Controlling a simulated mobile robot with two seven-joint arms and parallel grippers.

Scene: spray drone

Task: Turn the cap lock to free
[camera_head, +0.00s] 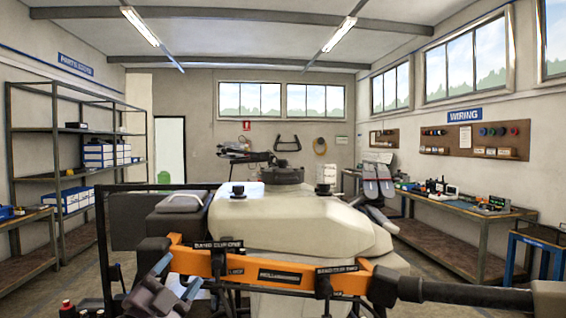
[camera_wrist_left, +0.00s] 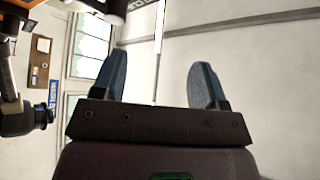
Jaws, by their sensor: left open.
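The spray drone's pale tank (camera_head: 290,225) fills the middle of the head view. My left gripper (camera_head: 177,282) is low at the left, in front of the orange drone arm, apart from both caps. In the left wrist view my left gripper (camera_wrist_left: 160,85) has its two blue-grey fingers wide apart with nothing between them. My right gripper is not seen.
An orange and black drone arm (camera_head: 290,272) with labelled band cups crosses in front of the tank. A dark box-like part (camera_head: 180,201) sits left of the tank. Shelves (camera_head: 70,180) stand at the left and a workbench (camera_head: 460,205) at the right.

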